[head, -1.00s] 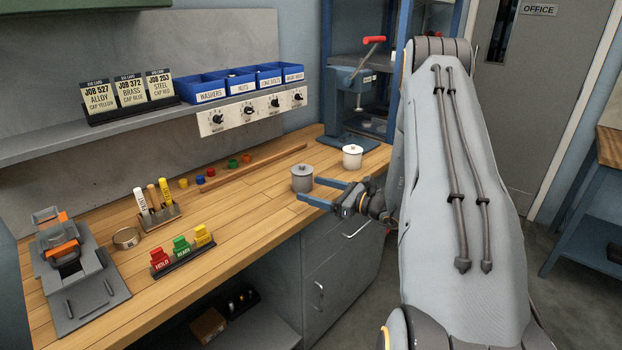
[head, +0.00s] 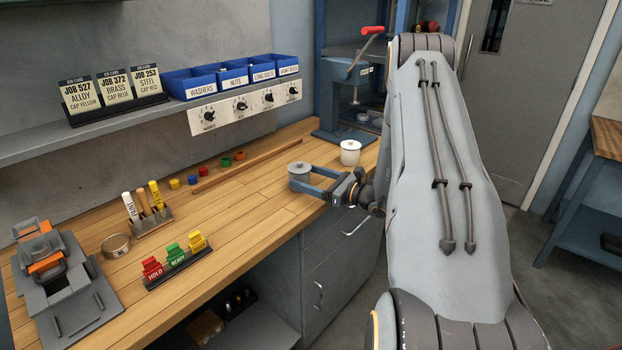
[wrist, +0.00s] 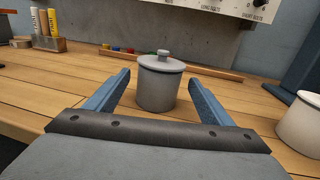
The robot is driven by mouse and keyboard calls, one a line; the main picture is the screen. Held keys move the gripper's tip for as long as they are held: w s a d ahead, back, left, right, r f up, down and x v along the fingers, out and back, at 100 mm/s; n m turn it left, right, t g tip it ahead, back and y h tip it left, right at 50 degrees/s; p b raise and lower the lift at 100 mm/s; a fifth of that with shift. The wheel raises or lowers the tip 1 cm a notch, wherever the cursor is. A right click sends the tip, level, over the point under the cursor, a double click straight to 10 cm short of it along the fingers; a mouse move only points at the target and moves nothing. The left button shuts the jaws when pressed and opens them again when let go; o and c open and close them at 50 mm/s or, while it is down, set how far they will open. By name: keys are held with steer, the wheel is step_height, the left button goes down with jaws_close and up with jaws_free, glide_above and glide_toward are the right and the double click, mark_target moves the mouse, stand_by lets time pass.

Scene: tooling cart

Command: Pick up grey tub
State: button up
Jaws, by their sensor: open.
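The grey tub (head: 299,173) stands upright on the wooden bench near its right end, with a knobbed lid on top. In the wrist view the grey tub (wrist: 160,82) is ahead, between the lines of the two blue fingers. My gripper (head: 308,178) is open around the near part of the tub in the head view, with one finger crossing in front of its lower side.
A white lidded tub (head: 350,153) stands to the right, near the blue press (head: 345,95). A wooden strip (head: 245,166) and small coloured caps (head: 207,175) lie behind. The bench front-left of the tub is clear.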

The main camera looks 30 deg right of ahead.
steer(key=shift+p+x, duration=1.1)
steer(key=shift+x, duration=2.3)
steer(key=c, duration=1.1)
steer(key=shift+s, duration=0.15)
